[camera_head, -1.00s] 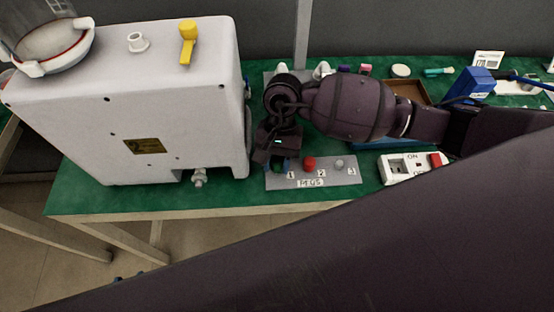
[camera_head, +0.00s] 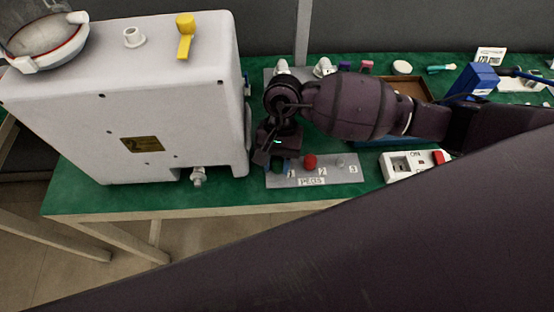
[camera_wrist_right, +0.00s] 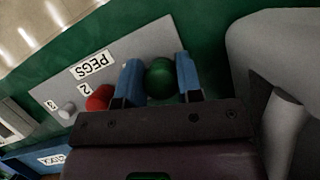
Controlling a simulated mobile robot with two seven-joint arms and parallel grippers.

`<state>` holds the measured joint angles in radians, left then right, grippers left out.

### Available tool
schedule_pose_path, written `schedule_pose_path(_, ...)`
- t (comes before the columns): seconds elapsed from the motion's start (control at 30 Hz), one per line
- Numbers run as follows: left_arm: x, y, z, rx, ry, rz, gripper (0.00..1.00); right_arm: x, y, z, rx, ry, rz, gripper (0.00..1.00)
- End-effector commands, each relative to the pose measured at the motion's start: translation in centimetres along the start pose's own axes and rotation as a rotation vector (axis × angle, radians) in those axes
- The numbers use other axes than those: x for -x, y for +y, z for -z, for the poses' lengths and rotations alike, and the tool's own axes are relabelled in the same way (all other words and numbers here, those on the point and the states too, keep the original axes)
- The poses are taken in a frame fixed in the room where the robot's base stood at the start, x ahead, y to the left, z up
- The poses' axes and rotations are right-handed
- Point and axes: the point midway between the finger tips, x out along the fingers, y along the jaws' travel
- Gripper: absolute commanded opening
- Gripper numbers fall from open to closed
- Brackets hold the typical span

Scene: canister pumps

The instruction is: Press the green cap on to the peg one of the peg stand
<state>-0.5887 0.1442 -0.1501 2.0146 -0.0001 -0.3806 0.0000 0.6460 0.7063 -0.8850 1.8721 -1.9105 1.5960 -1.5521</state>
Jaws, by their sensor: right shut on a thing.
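The grey peg stand (camera_head: 342,179) lies near the front edge of the green table, labelled PEGS with numbers 2 and 3 readable. My right gripper (camera_head: 276,162) is at the stand's left end, by the position of peg one. In the right wrist view its blue fingers (camera_wrist_right: 160,80) are shut on the round green cap (camera_wrist_right: 160,82), one on each side. The green cap also shows partly in the head view (camera_head: 278,166). Peg one is hidden, so I cannot tell whether the cap is seated. My left gripper is not in view.
A red cap (camera_head: 310,161) sits at peg two, close to my right gripper. Peg three (camera_head: 340,160) is bare grey. A big white machine (camera_head: 130,110) stands close on the left. A switch box (camera_head: 410,165) with a red button is right of the stand.

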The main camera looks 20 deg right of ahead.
Motion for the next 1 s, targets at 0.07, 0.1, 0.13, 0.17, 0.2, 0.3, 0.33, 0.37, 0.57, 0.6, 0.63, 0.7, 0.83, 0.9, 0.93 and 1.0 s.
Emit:
schedule_pose_path(0.07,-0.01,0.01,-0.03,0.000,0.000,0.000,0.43,-0.12,0.04,0.02,-0.001,0.000,-0.001,0.11)
schedule_pose_path(0.1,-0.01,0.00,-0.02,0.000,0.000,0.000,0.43,-0.12,0.04,0.02,-0.001,0.000,-0.002,0.11)
schedule_pose_path(0.13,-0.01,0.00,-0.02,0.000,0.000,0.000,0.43,-0.12,0.05,0.02,-0.001,0.000,-0.002,0.11)
schedule_pose_path(0.17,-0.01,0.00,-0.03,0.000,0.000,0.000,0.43,-0.13,0.05,0.03,-0.001,-0.001,-0.002,0.11)
schedule_pose_path(0.2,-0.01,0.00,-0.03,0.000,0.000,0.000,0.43,-0.14,0.05,0.03,-0.001,-0.001,-0.002,0.11)
schedule_pose_path(0.3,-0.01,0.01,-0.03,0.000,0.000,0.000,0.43,-0.16,0.06,0.04,-0.002,-0.001,-0.002,0.11)
schedule_pose_path(0.33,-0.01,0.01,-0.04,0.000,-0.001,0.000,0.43,-0.16,0.06,0.04,-0.002,-0.001,-0.002,0.11)
schedule_pose_path(0.37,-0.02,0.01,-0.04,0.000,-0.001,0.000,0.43,-0.17,0.07,0.04,-0.002,-0.001,-0.002,0.11)
schedule_pose_path(0.57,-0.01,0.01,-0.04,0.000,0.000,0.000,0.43,-0.15,0.06,0.04,-0.002,-0.001,-0.002,0.61)
schedule_pose_path(0.6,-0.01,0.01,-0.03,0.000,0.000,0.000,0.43,-0.14,0.05,0.04,-0.001,-0.001,-0.002,0.63)
schedule_pose_path(0.63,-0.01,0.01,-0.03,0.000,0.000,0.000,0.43,-0.13,0.05,0.03,-0.001,0.000,-0.002,0.63)
schedule_pose_path(0.7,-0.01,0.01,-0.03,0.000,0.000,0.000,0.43,-0.11,0.04,0.03,-0.001,0.000,-0.002,0.63)
schedule_pose_path(0.83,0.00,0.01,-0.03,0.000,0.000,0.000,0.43,-0.09,0.04,0.03,-0.001,0.000,-0.002,0.63)
schedule_pose_path(0.9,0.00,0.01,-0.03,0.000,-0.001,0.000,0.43,-0.09,0.03,0.02,-0.001,0.000,-0.001,0.63)
schedule_pose_path(0.93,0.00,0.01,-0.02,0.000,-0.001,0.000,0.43,-0.08,0.03,0.02,-0.001,0.000,-0.001,0.63)
schedule_pose_path(1.0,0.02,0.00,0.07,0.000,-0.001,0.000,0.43,-0.08,0.03,0.02,-0.001,0.000,-0.001,0.63)
